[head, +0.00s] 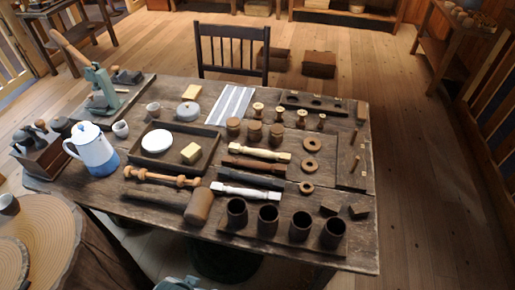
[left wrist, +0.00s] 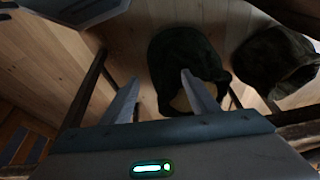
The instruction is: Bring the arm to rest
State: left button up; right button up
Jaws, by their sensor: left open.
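My left gripper (left wrist: 161,78) shows in the left wrist view with its two fingers apart and nothing between them. Beyond it are the wooden floor and a dark rounded thing (left wrist: 178,58), seen under what looks like the table. In the head view only a small grey-green piece shows at the bottom edge, likely part of my arm; the left gripper's fingers cannot be made out there. My right gripper is in neither view. Turned spools (head: 258,110) stand upright towards the back of the wooden table (head: 160,210), clear of any gripper.
The table also carries dark cups (head: 237,213) at the front, a mallet (head: 199,206), a tray (head: 207,140) and a blue-white pot (head: 93,150). A chair (head: 232,48) stands behind. A stump (head: 48,225) is at left. Another dark rounded thing (left wrist: 275,62) stands on the floor.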

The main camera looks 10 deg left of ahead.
pick_arm(q)
jog(key=s+d+f+b, duration=0.1)
jog(key=s+f+b, duration=0.2)
jog(key=f, duration=1.5)
jog(key=s+d+f+t+h+b, duration=0.1)
jog(key=s+f+b, duration=0.3)
jog(key=f, duration=1.4)
jog(key=shift+m, duration=0.3)
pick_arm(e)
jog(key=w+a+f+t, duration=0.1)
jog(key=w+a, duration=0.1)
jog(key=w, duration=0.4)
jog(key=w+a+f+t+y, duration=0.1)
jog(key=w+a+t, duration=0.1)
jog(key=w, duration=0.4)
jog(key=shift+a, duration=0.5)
pick_arm(q)
jog(key=shift+s, duration=0.1)
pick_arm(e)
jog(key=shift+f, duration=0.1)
